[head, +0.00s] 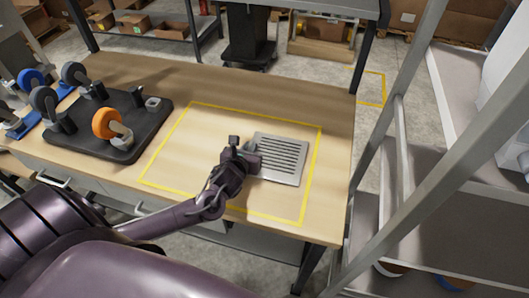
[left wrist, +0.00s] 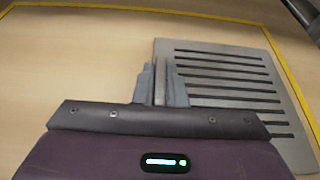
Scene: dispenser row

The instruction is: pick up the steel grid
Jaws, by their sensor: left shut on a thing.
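The steel grid (head: 283,160) is a flat grey plate with dark parallel slots. It lies on the wooden table inside the yellow outlined area, in its right part. My left gripper (head: 241,150) is at the grid's left edge, shut on that edge. In the left wrist view the two fingers (left wrist: 160,84) are close together at the left border of the grid (left wrist: 235,90), which extends to the right. The grid looks flat on the table; I cannot tell whether it is lifted at all. My right gripper is not in view.
A metal shelf rack (head: 390,180) rises close on the right.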

